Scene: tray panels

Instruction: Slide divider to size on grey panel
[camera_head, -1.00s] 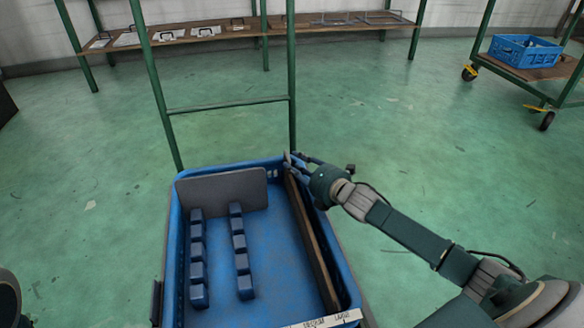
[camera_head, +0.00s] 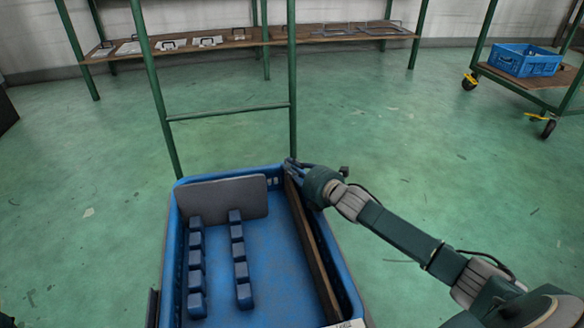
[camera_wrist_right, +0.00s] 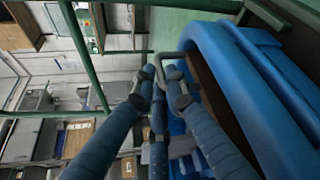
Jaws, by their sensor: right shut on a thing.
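A blue tray (camera_head: 172,235) stands in front of me. A grey panel (camera_head: 250,200) leans at its far end. A long brown divider (camera_head: 314,245) runs along the tray's right side, from the far corner towards me. My right gripper (camera_head: 291,166) is at the far right corner, by the divider's far end. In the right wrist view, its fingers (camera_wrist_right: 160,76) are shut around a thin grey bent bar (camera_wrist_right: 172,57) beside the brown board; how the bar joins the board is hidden. A white label strip (camera_head: 345,324) is cut off at the bottom edge. My left gripper is not in view.
Two rows of blue blocks (camera_head: 240,262) stand inside the tray, with bare floor between and beside them. A green post frame (camera_head: 228,112) rises behind it. A shelf (camera_head: 265,40) with framed pieces is at the back. A cart with a blue crate (camera_head: 524,60) is far right.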

